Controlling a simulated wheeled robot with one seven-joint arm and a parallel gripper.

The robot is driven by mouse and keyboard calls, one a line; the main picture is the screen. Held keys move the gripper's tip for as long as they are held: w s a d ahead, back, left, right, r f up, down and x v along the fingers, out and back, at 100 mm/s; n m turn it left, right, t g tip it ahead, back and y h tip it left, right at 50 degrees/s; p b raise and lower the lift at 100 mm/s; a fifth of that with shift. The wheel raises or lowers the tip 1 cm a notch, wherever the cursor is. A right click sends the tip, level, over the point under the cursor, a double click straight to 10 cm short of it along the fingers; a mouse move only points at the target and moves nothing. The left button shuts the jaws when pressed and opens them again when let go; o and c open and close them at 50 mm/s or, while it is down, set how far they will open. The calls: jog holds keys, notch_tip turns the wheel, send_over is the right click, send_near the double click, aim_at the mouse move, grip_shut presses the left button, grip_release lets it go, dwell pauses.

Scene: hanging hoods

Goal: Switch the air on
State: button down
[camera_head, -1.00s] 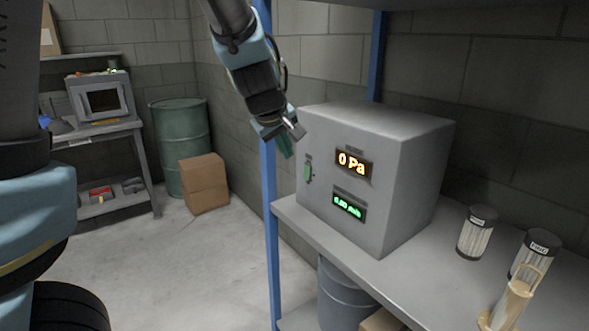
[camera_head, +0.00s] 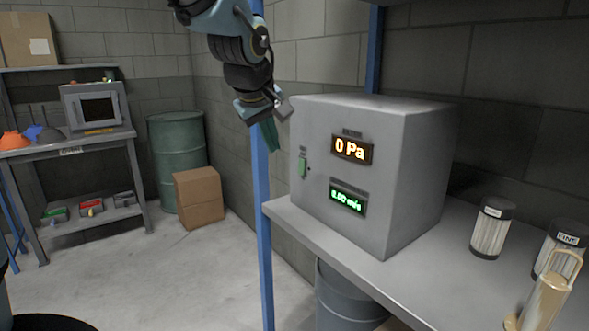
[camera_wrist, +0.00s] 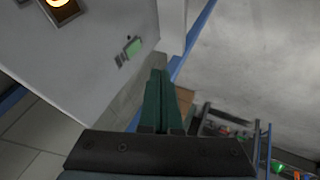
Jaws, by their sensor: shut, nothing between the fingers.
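A grey box-shaped unit (camera_head: 365,200) stands on the shelf. Its front carries an orange display (camera_head: 352,149) reading 0 Pa and a green display (camera_head: 347,197) that seems to read 0.00 m/s. A small green switch (camera_head: 302,166) sits near the front's left edge; it also shows in the wrist view (camera_wrist: 132,47). My gripper (camera_head: 270,136), with green fingers, is shut and empty. It hangs up and left of the switch in the head view, apart from it. In the wrist view the fingertips (camera_wrist: 158,72) point past the unit's edge, below and right of the switch.
The shelf (camera_head: 430,262) has a blue post (camera_head: 262,215) at its front left, close to my gripper. Filter cartridges (camera_head: 492,228) and a beige handled object (camera_head: 548,295) stand right of the unit. A cardboard box (camera_head: 199,198) and green drum (camera_head: 180,160) stand behind.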

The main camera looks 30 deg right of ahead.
aim_at(301, 167)
jog(key=w+d+f+b, duration=0.3)
jog(key=w+d+f, duration=0.2)
jog(key=d+f, duration=0.2)
jog(key=shift+d+f, duration=0.3)
jog(key=shift+f, duration=0.55)
jog(key=shift+w+d+h+b, duration=0.15)
jog(key=shift+h+b, duration=0.15)
jog(key=shift+b, duration=0.3)
